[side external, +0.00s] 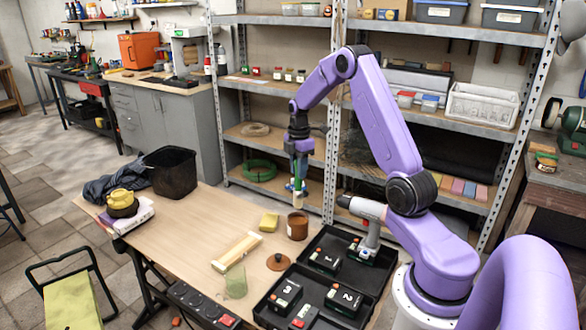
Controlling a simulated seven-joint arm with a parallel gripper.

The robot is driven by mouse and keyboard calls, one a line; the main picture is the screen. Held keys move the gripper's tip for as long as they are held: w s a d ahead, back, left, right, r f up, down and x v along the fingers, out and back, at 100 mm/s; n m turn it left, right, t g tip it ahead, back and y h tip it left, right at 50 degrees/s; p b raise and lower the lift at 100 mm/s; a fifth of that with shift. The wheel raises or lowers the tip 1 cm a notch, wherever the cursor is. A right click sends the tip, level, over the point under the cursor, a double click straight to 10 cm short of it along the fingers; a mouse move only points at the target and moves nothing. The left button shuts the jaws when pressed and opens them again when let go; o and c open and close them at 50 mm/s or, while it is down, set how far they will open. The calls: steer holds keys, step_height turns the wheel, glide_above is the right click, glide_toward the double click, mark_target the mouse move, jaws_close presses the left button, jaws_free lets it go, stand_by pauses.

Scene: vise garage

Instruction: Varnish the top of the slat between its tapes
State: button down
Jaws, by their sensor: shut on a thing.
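The slat (237,251) is a pale wooden strip lying flat and slantwise on the workbench, with lighter bands near its ends that look like the tapes. My gripper (299,154) points down above the back right part of the bench, shut on a brush (298,182) with a green handle and pale bristles at the lower end. The brush hangs upright over an open brown jar (297,227), its bristle tip apparently just above the rim. The jar's contents cannot be made out. A round reddish-brown lid (278,262) lies between slat and black tray.
A greenish clear cup (236,283) stands by the slat's near end. A black tray (314,309) holds a drill (366,225) and several numbered blocks. A black bin (170,172) stands at the back left.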

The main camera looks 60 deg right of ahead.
mark_target(298, 190)
steer(key=shift+f, duration=2.5)
steer(key=shift+a+f, duration=0.1)
steer(key=shift+f, duration=0.55)
stand_by(0.3)
steer(key=shift+r, duration=3.6)
